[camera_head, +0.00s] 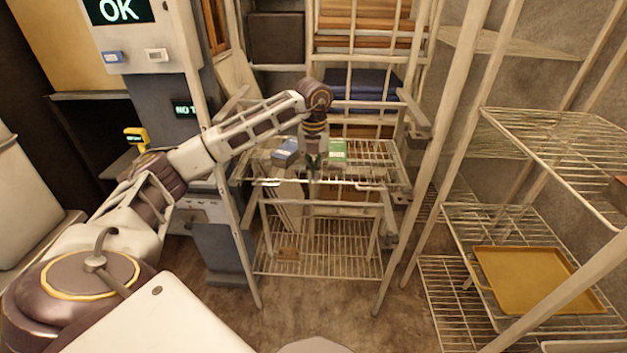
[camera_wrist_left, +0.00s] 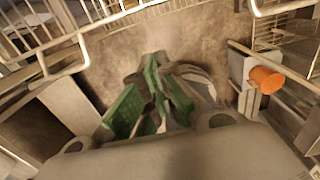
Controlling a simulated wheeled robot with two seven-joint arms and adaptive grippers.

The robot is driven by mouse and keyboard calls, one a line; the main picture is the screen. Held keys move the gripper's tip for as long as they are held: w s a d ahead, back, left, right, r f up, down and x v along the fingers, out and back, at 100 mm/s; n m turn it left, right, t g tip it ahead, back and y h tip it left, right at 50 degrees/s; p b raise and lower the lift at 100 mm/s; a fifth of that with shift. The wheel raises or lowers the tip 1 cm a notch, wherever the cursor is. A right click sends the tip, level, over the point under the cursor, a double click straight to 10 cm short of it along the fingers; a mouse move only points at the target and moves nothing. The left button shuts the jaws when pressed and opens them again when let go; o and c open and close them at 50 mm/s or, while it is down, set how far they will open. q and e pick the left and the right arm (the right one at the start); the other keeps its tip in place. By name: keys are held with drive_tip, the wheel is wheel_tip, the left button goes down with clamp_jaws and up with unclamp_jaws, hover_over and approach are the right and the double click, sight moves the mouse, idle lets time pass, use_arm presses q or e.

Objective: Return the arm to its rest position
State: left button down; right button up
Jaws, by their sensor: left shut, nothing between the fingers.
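My left arm (camera_head: 235,138) comes in from the lower left and reaches across to the wire rack in the middle. Its left gripper (camera_head: 313,160) points down over the rack's upper shelf (camera_head: 365,172), between a blue box (camera_head: 286,150) and a green box (camera_head: 337,150). In the left wrist view the left gripper (camera_wrist_left: 158,72) has its green-padded fingers together with nothing between them. I cannot tell how far the fingertips are from the shelf. My right gripper is in neither view.
Rack posts and side rails stand close around my left arm. A grey post with an "OK" display (camera_head: 120,12) is at the left. A wire shelf with a yellow tray (camera_head: 535,280) stands at the right. An orange knob (camera_wrist_left: 266,80) shows in the left wrist view. Bare floor lies in front.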

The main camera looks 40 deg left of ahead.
use_arm(q)
drive_tip(key=shift+r, duration=0.5)
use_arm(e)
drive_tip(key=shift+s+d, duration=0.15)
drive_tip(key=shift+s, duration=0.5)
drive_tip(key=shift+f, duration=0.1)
use_arm(q)
drive_tip(key=shift+d, duration=0.1)
